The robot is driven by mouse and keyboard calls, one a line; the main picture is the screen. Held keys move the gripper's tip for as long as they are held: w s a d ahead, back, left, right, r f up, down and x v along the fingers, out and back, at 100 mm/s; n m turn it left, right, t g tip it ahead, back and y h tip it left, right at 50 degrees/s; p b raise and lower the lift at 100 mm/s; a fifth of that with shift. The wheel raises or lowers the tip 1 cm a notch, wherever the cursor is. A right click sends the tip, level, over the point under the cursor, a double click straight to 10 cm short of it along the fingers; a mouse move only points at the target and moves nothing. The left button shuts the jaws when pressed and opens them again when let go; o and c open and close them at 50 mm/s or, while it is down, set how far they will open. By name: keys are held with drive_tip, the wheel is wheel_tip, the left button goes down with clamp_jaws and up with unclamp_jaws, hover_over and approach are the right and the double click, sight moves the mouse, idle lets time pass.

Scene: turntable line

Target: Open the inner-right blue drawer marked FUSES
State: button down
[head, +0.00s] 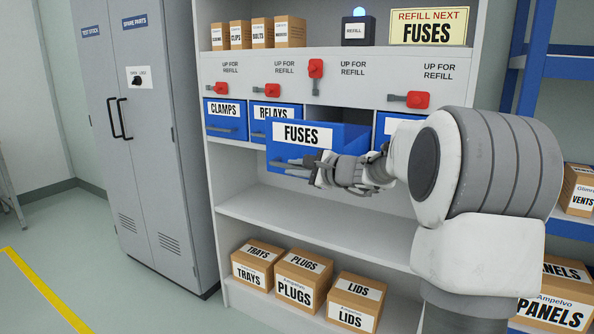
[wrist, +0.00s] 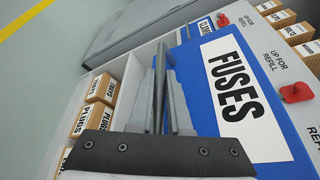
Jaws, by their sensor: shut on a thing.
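The blue FUSES drawer (head: 340,133) stands out from the cabinet front, clearly further than its neighbours, and its inside shows from above. Its white FUSES label also shows large in the wrist view (wrist: 235,88). My gripper (head: 318,170) is at the lower front of this drawer, shut on its handle (head: 290,164). The red latch (head: 316,69) above the drawer stands upright, unlike the other latches.
Boxes stand on the lower shelf (head: 335,214). A grey locker (head: 150,150) stands left, with open floor before it.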

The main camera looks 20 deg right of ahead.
idle(0.3)
drive_tip(key=c, duration=0.9)
unclamp_jaws()
drive_tip(key=shift+o, duration=0.2)
drive_tip(key=p+v, duration=0.2)
drive_tip(key=v, duration=1.5)
drive_tip(key=shift+s+p, duration=0.2)
drive_tip(key=shift+p, duration=0.2)
drive_tip(key=shift+d+r, duration=0.1)
drive_tip(key=shift+r, duration=0.05)
